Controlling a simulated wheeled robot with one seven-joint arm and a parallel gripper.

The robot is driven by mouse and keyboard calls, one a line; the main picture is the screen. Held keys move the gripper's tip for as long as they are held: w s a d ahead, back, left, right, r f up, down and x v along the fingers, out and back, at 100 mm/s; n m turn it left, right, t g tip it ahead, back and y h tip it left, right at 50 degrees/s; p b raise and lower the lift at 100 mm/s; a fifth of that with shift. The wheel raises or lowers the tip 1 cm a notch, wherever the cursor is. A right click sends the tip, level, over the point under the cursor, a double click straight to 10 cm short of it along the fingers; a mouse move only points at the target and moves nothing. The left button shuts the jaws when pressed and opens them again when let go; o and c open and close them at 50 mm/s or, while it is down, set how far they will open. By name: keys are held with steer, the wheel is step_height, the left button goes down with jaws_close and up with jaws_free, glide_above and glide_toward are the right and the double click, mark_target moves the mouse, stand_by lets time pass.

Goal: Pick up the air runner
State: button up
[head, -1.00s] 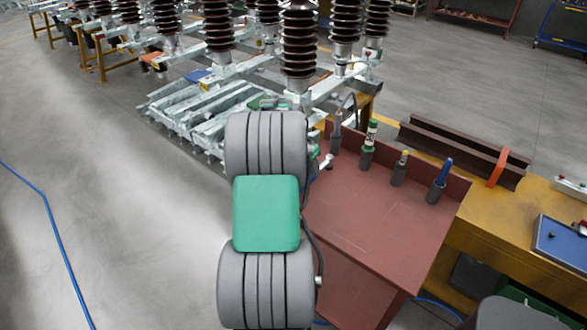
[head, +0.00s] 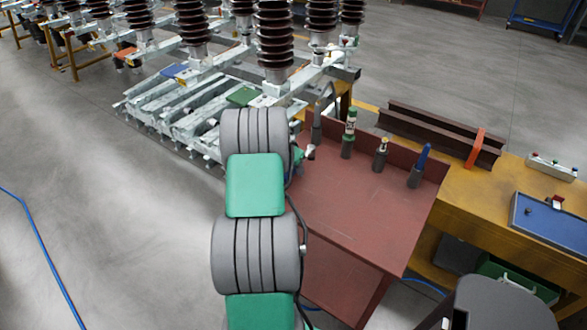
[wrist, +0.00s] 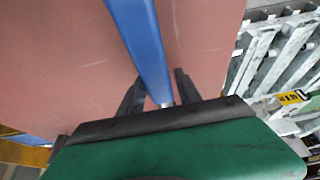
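I cannot tell for sure which tool is the air runner. On the red cart (head: 350,215), a dark grey tool (head: 317,122) stands at the back left corner. Right of it stand a green-and-white tool (head: 349,130), a tool with a yellowish top (head: 381,154) and a blue tool (head: 420,165), each in a dark holder. My gripper, mostly hidden behind my arm in the head view, is over the cart's left side. In the wrist view my gripper (wrist: 158,88) has its fingers apart. A long blue bar (wrist: 145,40) shows between them; contact is not visible.
Brown steel beams (head: 440,133) with an orange clamp (head: 475,148) lie on a yellow bench (head: 475,205) at right, beside a blue tray (head: 545,220). Steel frames with brown insulators (head: 275,40) stand behind and left. The cart's front top is bare.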

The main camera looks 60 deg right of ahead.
jaws_close()
stand_by(0.5)
steer(key=shift+d+r, duration=0.1)
steer(key=shift+r, duration=0.05)
